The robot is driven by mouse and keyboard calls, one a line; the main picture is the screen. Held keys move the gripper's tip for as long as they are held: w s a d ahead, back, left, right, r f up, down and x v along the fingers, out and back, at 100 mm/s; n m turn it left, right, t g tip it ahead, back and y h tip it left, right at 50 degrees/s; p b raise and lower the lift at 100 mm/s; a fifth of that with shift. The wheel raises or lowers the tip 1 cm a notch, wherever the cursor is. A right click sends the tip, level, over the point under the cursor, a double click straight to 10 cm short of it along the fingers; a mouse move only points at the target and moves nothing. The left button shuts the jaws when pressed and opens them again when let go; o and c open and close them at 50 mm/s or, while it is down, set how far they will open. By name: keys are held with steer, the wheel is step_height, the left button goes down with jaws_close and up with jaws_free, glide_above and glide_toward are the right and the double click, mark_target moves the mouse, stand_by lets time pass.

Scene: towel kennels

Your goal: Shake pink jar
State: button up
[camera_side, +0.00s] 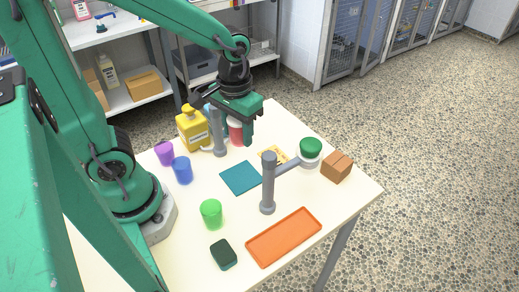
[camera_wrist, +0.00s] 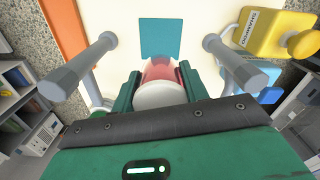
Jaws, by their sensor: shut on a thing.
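The pink jar (camera_side: 236,133) is at the back of the white table in the side view, partly hidden by my gripper (camera_side: 238,126). In the wrist view the jar (camera_wrist: 160,70) shows a pinkish-red body and a white end facing the camera. The green fingers of my gripper (camera_wrist: 160,80) are shut on it, one on each side. I cannot tell whether the jar touches the table.
A grey post (camera_side: 219,136) and yellow bottle (camera_side: 192,128) stand close left of the jar. Another grey post (camera_side: 268,185) has a side arm by a green-topped jar (camera_side: 310,151). Cups, a teal mat (camera_side: 241,178), an orange tray (camera_side: 284,237) and brown box (camera_side: 337,167) occupy the table.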

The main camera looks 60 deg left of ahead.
mark_target(238, 140)
step_height(238, 140, down, 3)
steer(key=shift+f, duration=0.1)
step_height(238, 140, up, 5)
steer(key=shift+r, duration=0.2)
step_height(238, 140, down, 5)
steer(key=shift+f, duration=0.2)
steer(key=shift+r, duration=0.1)
steer(key=shift+r, duration=0.1)
